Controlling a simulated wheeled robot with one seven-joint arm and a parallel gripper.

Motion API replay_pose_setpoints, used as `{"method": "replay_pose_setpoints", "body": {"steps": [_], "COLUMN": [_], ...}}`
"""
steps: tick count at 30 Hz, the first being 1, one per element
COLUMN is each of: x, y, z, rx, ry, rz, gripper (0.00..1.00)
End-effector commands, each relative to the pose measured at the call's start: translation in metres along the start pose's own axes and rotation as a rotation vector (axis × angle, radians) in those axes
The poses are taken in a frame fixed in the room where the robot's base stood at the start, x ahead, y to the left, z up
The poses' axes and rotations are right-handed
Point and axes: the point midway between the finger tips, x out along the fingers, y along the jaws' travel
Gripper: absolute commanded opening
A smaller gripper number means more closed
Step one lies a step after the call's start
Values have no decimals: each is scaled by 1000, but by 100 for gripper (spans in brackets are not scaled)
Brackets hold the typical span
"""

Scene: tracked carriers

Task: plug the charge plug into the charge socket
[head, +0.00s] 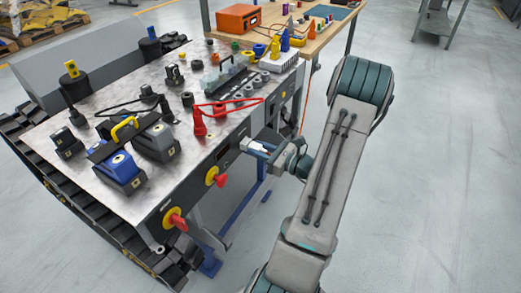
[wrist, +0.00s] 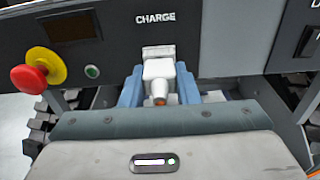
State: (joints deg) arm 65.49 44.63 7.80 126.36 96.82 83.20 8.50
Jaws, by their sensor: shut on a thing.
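The charge plug (wrist: 159,72) is a pale, blocky plug with an orange-tipped cable end, held between the blue fingers of my gripper (wrist: 159,88). The charge socket (wrist: 157,51) is a light grey fitting on the dark front panel, just below the white CHARGE label. In the wrist view the plug lines up with the socket and its far end meets or overlaps it; I cannot tell whether it is inserted. In the head view my gripper (head: 262,148) is at the carrier's front side, shut on the plug, and the socket is mostly hidden.
A red knob on a yellow disc (wrist: 35,75) and a green button (wrist: 92,71) sit left of the socket. The tracked carrier's metal top (head: 150,195) bears batteries, plugs and a red cable. A wooden workbench (head: 325,35) stands behind.

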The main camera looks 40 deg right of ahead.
Motion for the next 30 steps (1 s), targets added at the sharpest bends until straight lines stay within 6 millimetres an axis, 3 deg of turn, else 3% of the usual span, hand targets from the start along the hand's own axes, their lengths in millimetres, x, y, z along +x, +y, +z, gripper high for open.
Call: {"method": "replay_pose_setpoints", "body": {"steps": [1, 3, 14, 17, 30], "x": [1, 1, -4, -17, -111], "y": [0, 0, 0, -1, 0], "z": [0, 0, 0, 0, 0], "rx": [0, 0, 0, 0, 0], "ry": [-1, -1, 0, 1, 0], "rz": [1, 1, -1, -2, -2], "gripper": [37, 54, 54, 54, 54]}}
